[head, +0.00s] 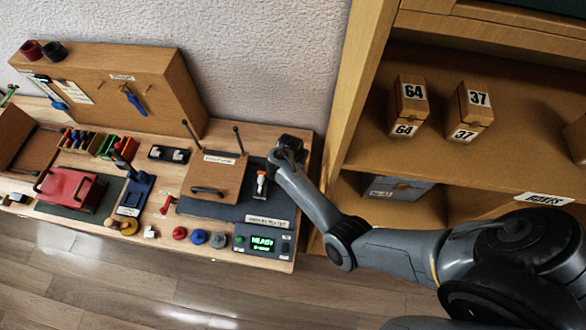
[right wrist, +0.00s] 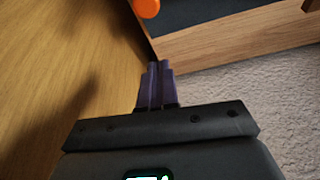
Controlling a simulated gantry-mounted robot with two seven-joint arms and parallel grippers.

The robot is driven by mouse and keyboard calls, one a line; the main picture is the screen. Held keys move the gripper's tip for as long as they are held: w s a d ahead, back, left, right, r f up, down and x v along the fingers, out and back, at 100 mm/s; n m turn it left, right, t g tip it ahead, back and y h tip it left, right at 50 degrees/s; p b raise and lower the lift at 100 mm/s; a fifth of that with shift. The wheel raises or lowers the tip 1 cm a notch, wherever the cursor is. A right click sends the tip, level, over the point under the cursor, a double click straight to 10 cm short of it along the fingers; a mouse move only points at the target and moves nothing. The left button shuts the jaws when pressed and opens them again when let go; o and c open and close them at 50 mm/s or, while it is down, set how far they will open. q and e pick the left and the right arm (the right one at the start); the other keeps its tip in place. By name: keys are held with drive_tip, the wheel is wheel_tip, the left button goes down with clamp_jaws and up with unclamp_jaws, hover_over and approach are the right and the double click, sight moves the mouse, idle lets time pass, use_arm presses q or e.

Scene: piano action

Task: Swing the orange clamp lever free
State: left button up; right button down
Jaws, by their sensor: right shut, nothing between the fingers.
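A rounded orange end (right wrist: 147,7), which looks like part of the clamp lever, shows at the top edge of the right wrist view; the rest is cut off. In the head view a small white piece with an orange-red tip (head: 262,175) stands on the dark pad near the bench's right end. My right gripper (right wrist: 159,66) is shut and empty, with its purple fingers together and apart from the orange end. In the head view the right arm's end is beside the bench's right edge, and its fingertips are hidden. My left gripper is not in view.
A wooden block with handle and posts (head: 214,179) stands left of the white piece. A display box (head: 263,241) sits at the front. The wooden shelf unit (head: 345,100) rises close on the right. Wall (right wrist: 270,110) and bench side (right wrist: 230,35) are near the fingers.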

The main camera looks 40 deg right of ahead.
drive_tip(key=shift+s+a+f+p, duration=0.3)
drive_tip(key=shift+a, duration=0.25)
drive_tip(key=shift+s+a+f+p, duration=0.25)
drive_tip(key=shift+a+f, duration=0.1)
drive_tip(key=shift+a, duration=0.15)
drive_tip(key=shift+s+a+f+p, duration=0.3)
drive_tip(key=shift+a, duration=0.25)
drive_tip(key=shift+d, duration=0.1)
